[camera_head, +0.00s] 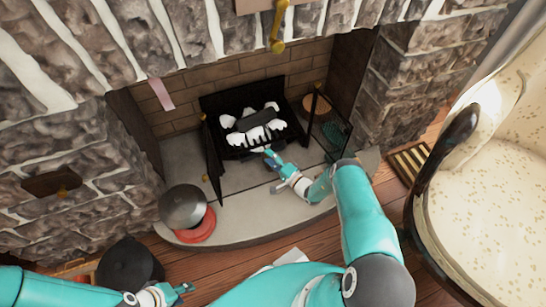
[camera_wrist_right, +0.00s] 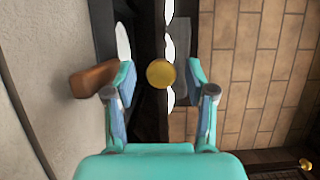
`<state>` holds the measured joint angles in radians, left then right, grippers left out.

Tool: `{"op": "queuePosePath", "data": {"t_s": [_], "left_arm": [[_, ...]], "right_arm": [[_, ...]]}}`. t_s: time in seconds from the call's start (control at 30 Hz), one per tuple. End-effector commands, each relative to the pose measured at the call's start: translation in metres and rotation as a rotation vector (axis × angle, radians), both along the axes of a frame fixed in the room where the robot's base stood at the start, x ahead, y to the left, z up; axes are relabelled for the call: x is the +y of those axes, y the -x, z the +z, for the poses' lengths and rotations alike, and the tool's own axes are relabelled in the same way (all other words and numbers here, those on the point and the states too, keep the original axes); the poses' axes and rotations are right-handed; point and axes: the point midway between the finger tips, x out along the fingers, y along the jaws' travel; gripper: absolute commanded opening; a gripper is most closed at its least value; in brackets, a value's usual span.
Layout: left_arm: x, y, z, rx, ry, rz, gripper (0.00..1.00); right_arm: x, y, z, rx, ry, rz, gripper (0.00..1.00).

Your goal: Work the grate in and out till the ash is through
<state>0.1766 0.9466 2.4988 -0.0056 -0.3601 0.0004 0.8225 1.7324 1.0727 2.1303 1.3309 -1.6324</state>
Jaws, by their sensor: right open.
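The black grate (camera_head: 250,145) sits in the fireplace, with white and dark lumps (camera_head: 250,122) behind its white-toothed front. My right gripper (camera_head: 268,153) reaches to the front of the grate. In the right wrist view its fingers (camera_wrist_right: 161,80) are open, with a round brass knob (camera_wrist_right: 160,74) showing between them. I cannot tell whether they touch the knob. A brown wooden piece (camera_wrist_right: 92,80) lies just outside the left-hand finger. My left gripper (camera_head: 180,290) is low at the left, away from the hearth; its jaws are too small to read. No ash underneath is visible.
A grey metal lid or bowl (camera_head: 183,206) and a red disc (camera_head: 198,232) are on the hearth's left. A dark pot (camera_head: 128,262) stands below. A cream armchair (camera_head: 490,190) is at right.

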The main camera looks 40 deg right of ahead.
Motion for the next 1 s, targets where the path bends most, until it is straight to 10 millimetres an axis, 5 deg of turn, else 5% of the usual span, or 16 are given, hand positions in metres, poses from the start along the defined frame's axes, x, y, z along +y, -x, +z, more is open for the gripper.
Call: {"op": "queuePosePath", "data": {"t_s": [0.1, 0.43, 0.73, 1.0], "left_arm": [[0.0, 0.0, 0.0, 0.0, 0.0, 0.0, 0.4], [0.0, 0.0, 0.0, 0.0, 0.0, 0.0, 0.4], [0.0, 0.0, 0.003, 0.0, 0.0, 0.0, 0.4], [0.0, 0.0, 0.027, 0.0, 0.0, 0.0, 0.4]], "right_arm": [[0.0, 0.0, 0.0, 0.0, 0.0, 0.0, 0.53], [0.0, 0.001, 0.0, 0.001, 0.0, 0.0, 0.0], [0.0, 0.004, 0.0, 0.005, 0.0, -0.001, 0.0], [0.009, 0.043, 0.001, 0.008, -0.003, -0.003, 0.0]]}}
